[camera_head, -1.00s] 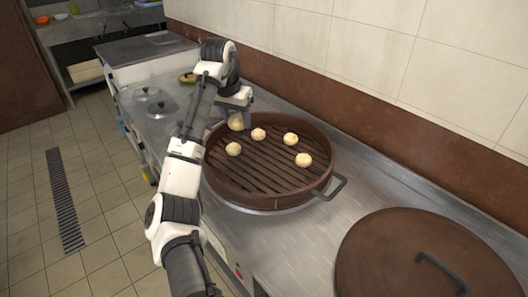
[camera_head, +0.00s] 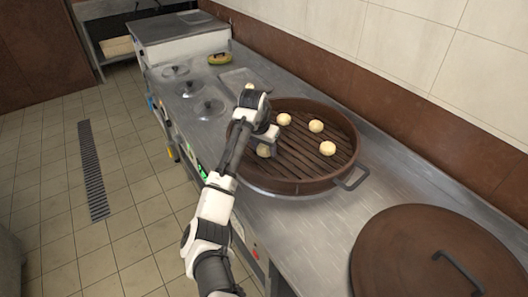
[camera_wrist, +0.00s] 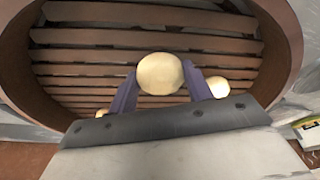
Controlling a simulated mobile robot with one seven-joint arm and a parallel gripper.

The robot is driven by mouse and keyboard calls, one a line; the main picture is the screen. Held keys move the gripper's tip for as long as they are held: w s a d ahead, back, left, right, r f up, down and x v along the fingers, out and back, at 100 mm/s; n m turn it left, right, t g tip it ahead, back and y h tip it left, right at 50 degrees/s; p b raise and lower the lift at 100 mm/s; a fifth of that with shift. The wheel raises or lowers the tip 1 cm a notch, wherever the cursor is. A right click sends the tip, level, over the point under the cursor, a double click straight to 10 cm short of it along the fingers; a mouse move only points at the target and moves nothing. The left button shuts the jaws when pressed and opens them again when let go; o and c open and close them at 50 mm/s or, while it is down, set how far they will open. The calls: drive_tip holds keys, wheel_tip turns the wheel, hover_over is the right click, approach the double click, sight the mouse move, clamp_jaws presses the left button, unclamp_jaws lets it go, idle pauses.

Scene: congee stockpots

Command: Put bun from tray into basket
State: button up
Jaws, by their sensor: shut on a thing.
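My gripper (camera_wrist: 162,88) is shut on a bun (camera_wrist: 160,73), which shows between its two fingers in the wrist view. It is over the slatted floor of the round brown basket (camera_head: 352,172), at the basket's left side in the head view. Other buns (camera_head: 316,126) lie on the slats, and one (camera_wrist: 218,86) shows beside a finger in the wrist view. A pale bun (camera_head: 264,151) shows just under my gripper in the head view. The metal tray (camera_head: 237,77) lies behind the basket, with one bun (camera_head: 249,86) at its near side, partly hidden by my arm.
A large brown lid (camera_head: 400,250) lies on the steel counter at the front right. Pot lids (camera_head: 208,108) are set in the counter at left. A tiled wall bounds the right.

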sight(264, 153)
drive_tip(key=shift+f, duration=1.4)
drive_tip(key=shift+f, duration=0.15)
drive_tip(key=o, duration=1)
drive_tip(key=shift+c, duration=0.2)
drive_tip(key=b+v, duration=0.1)
drive_tip(key=v, duration=1.1)
drive_tip(key=shift+b, duration=0.3)
drive_tip(key=shift+w, duration=0.1)
